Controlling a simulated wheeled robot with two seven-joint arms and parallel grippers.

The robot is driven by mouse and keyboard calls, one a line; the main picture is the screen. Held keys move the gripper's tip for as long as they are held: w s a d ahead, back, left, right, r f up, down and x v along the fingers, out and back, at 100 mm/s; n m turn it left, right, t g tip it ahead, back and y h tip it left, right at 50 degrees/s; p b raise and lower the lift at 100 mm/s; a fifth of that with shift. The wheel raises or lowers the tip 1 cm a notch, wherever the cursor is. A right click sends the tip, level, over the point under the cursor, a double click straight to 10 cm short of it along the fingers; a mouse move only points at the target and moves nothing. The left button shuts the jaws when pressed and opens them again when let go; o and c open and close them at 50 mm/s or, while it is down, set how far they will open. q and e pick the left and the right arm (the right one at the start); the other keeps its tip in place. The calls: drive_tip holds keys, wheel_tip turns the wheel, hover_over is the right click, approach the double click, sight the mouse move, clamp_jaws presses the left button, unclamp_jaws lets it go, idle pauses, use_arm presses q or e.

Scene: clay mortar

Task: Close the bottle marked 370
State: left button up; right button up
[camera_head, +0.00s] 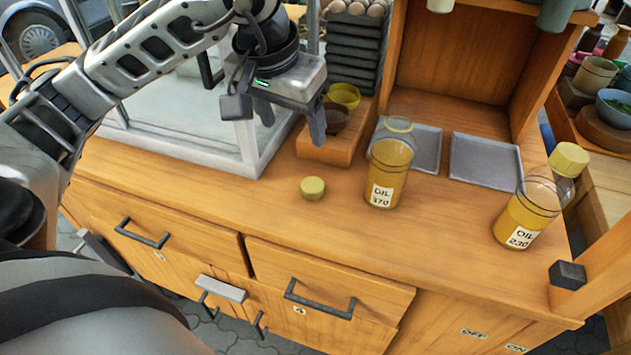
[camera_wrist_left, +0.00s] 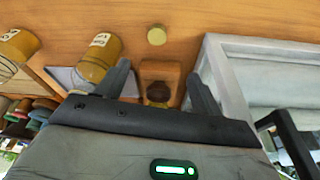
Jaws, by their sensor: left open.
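The bottle marked 370 (camera_head: 388,175) stands upright on the wooden counter, with yellow oil inside and its clear neck uncapped. It also shows in the left wrist view (camera_wrist_left: 97,62). A yellow-green round cap (camera_head: 312,188) lies on the counter to the left of the bottle, and it also shows in the left wrist view (camera_wrist_left: 156,36). My left gripper (camera_head: 292,130) is open and empty above the counter, behind and above the loose cap. Its two fingers are spread apart in the left wrist view (camera_wrist_left: 158,74). My right gripper is not in view.
A bottle marked 230 (camera_head: 520,215) with a yellow cap stands to the right. Two grey trays (camera_head: 484,161) lie behind the bottles. A wooden block (camera_head: 320,152) with small bowls and a glass case (camera_head: 240,163) stand near my gripper. The counter around the loose cap is clear.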

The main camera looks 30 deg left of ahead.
use_arm(q)
hover_over(312, 185)
drive_tip(key=s, duration=0.2)
drive_tip(key=x, duration=0.3)
drive_tip(key=s+x, duration=0.1)
drive_tip(key=x, duration=0.2)
drive_tip(key=s+x, duration=0.1)
drive_tip(key=x, duration=0.3)
drive_tip(key=shift+s+a+f, duration=0.1)
drive_tip(key=shift+s+f, duration=0.1)
drive_tip(key=shift+f, duration=0.2)
drive_tip(key=shift+x, duration=2.65)
drive_tip(key=shift+d, duration=0.25)
drive_tip(key=c, duration=1)
